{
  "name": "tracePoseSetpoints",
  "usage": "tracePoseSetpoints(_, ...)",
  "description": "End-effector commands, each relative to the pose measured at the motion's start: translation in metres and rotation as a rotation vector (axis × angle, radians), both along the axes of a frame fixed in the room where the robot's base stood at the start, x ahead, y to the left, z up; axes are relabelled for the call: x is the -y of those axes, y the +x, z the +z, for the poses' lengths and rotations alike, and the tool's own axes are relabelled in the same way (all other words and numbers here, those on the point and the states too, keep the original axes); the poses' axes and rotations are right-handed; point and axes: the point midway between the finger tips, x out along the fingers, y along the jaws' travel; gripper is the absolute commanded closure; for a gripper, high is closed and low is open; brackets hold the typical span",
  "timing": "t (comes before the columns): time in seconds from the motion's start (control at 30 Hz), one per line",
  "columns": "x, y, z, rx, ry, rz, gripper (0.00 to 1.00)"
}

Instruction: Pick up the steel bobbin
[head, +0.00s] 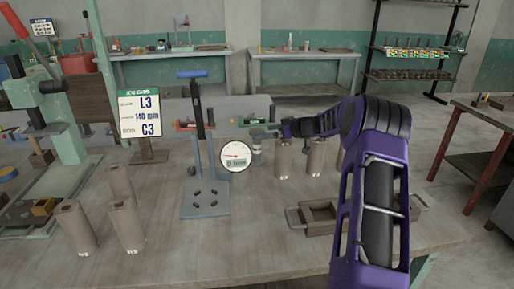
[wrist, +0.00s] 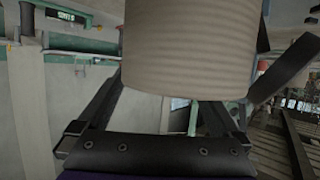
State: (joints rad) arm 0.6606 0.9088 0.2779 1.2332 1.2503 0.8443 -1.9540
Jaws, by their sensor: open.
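My gripper (head: 272,131) reaches left over the bench, just right of the round dial gauge. Its jaws are open. A small grey cylindrical piece (head: 256,144) shows at its tip; I cannot tell if it is the steel bobbin. In the wrist view a large, pale, ribbed cylinder (wrist: 190,50) stands close in front of my gripper (wrist: 165,108) and hides the fingertips. I cannot tell whether they touch it. Plain grey cylinders stand upright on the bench, two of them being a near one (head: 283,160) and another to its right (head: 316,158).
A stand with a blue handle (head: 192,74) and the dial gauge (head: 235,156) are left of my gripper. More cylinders (head: 127,228) stand at left beside a green press (head: 60,130). The front middle of the bench is clear.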

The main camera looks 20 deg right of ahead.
Motion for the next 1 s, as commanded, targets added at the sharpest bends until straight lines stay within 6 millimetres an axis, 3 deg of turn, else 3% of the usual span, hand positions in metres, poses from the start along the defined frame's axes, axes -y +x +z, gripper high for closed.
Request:
tracePoseSetpoints(0.2,-0.015,0.023,-0.011,0.0,0.0,0.001,0.0)
tracePoseSetpoints(0.47,-0.017,0.025,-0.013,-0.001,0.001,0.0,0.0)
tracePoseSetpoints(0.57,-0.017,0.025,-0.013,-0.001,0.001,0.0,0.14)
tracePoseSetpoints(1.0,-0.017,0.025,-0.013,0.0,0.0,0.0,0.94)
